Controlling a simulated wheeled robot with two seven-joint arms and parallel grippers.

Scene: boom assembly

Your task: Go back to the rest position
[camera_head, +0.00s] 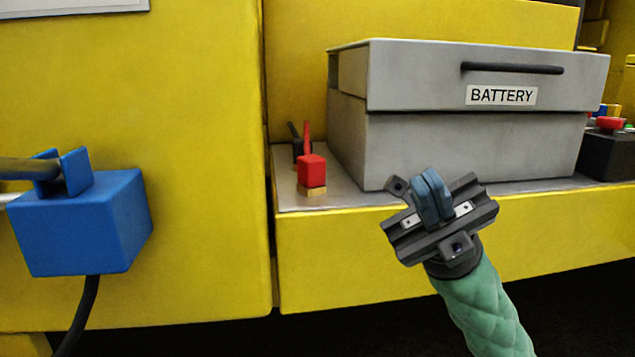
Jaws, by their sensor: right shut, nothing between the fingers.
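My right gripper (432,195) is in front of the yellow ledge, below the grey battery box. Its two blue-grey fingers are together with nothing between them. The green-sleeved arm behind it comes up from the bottom right. The gripper overlaps the lower front of the battery box (470,150) in the picture; I cannot tell how far in front of it the gripper is. My left gripper does not show.
A red-topped terminal (312,172) stands on the grey shelf (288,190) left of the box. A blue block (80,225) with a black cable is at the left, before a yellow panel (200,90). A dark box with a red knob (608,125) is at the right.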

